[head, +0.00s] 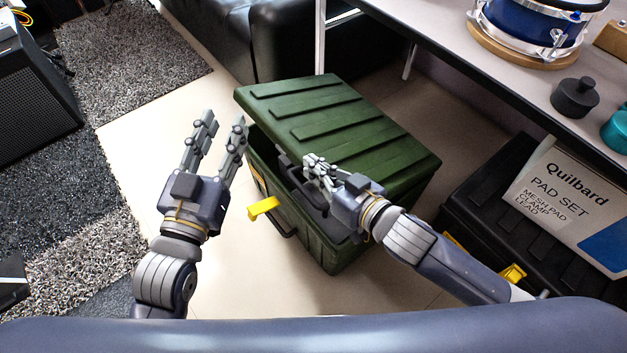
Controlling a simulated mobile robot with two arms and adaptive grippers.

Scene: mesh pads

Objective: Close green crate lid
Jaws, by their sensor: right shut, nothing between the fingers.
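The green crate (335,256) stands on the floor in the middle of the head view. Its ribbed green lid (345,118) lies over the top at a tilt, with a dark gap between its near edge and the crate rim. A yellow latch (264,207) sticks out from the crate's near left side. My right gripper (316,163) is shut and empty, its fingers at the lid's near edge; whether they touch it I cannot tell. My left gripper (225,122) is open and empty, left of the crate, its fingers pointing away from me.
A table (440,32) with a blue drum (535,28) and dark round pads (575,97) stands at the upper right. A black case (490,205) with a labelled sheet (570,205) is right of the crate. A black sofa is behind. Bare floor (140,130) lies to the left.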

